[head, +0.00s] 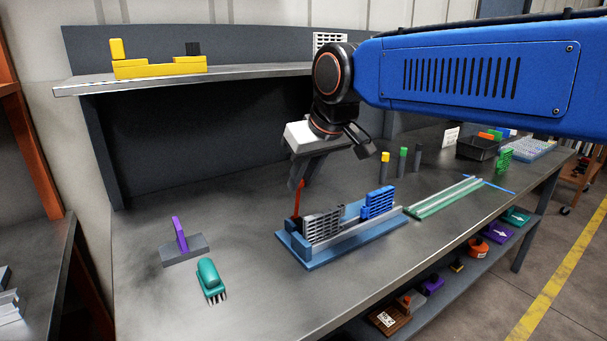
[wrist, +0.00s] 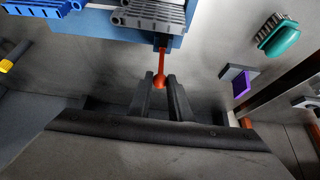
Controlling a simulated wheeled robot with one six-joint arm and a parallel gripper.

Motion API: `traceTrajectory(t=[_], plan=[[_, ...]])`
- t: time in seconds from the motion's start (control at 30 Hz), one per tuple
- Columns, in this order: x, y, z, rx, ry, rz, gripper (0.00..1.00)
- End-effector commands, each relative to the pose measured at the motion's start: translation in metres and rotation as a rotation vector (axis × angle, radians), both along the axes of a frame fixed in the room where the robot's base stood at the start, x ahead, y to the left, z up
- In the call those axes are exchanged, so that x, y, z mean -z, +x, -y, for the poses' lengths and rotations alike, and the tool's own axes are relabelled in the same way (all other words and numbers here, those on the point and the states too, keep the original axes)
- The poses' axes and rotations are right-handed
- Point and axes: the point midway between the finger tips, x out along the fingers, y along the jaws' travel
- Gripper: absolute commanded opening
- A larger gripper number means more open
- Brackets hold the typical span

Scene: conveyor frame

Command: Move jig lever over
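The jig is a blue base (head: 318,259) on the workbench, with a grey finned block and a blue finned block on it. Its red lever (head: 298,200) stands up at the left end, leaning slightly. My gripper (head: 297,182) is above that end, pointing down at the lever's top. In the wrist view, the red lever's round knob (wrist: 160,81) lies between the two fingertips of my gripper (wrist: 160,86), which are close in on both sides.
A purple piece on a grey block (head: 184,248) and a teal brush (head: 210,279) stand left of the jig. A green rail (head: 445,198) lies to its right. Several capped posts (head: 402,163) stand behind. A shelf (head: 240,73) runs along the back.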

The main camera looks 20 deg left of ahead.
Motion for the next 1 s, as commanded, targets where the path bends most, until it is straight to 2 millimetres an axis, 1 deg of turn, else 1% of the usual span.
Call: traceTrajectory(t=[0.23,0.7,1.0], plan=[[-0.002,0.003,-0.003,0.000,0.003,0.003,0.05],[-0.002,0.019,-0.022,0.000,0.002,0.002,0.05],[-0.002,0.020,-0.023,0.000,0.002,0.002,0.05]])
